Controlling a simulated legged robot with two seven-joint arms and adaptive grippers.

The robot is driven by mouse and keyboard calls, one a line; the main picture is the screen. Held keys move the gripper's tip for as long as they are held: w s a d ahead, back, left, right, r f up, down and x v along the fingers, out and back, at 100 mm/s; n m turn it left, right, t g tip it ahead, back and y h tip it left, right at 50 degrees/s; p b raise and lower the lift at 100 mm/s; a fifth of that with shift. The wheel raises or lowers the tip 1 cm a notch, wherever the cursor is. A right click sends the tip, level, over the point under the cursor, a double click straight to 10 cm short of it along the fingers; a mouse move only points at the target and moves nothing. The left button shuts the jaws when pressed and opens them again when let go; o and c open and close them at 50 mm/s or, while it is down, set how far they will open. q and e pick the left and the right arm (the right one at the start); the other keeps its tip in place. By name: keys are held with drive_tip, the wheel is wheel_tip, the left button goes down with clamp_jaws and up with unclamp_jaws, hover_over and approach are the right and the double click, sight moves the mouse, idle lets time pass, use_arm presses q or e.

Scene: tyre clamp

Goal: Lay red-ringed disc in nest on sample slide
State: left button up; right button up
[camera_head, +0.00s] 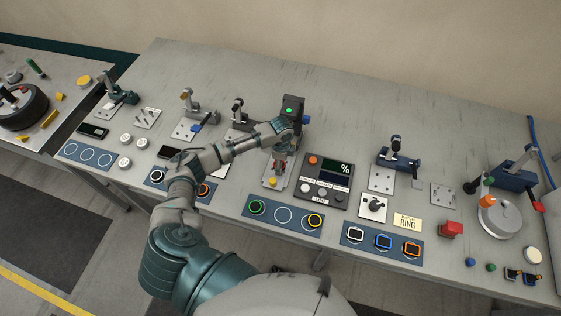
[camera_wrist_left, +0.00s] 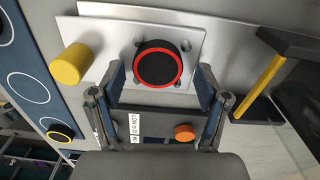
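My left gripper (camera_wrist_left: 161,86) is open, with one finger on each side of the disc and a visible gap at both. In the head view, my left gripper (camera_head: 279,160) is over the slide (camera_head: 268,178), largely hiding the disc. The slide's yellow knob (camera_wrist_left: 71,64) stands beside the disc. My right gripper is not in view.
A dark device with a green light (camera_head: 289,110) stands behind the slide. A control box with percent display (camera_head: 336,169) is close at right.

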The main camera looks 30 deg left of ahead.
use_arm(q)
drive_tip(key=shift+w+a, duration=0.1)
drive_tip(key=shift+a+r, duration=0.15)
drive_tip(key=shift+r, duration=0.3)
wheel_tip(320, 180, up, 11)
drive_tip(key=shift+r+b, duration=0.15)
drive_tip(key=shift+b, duration=0.25)
drive_tip(key=shift+a, duration=0.1)
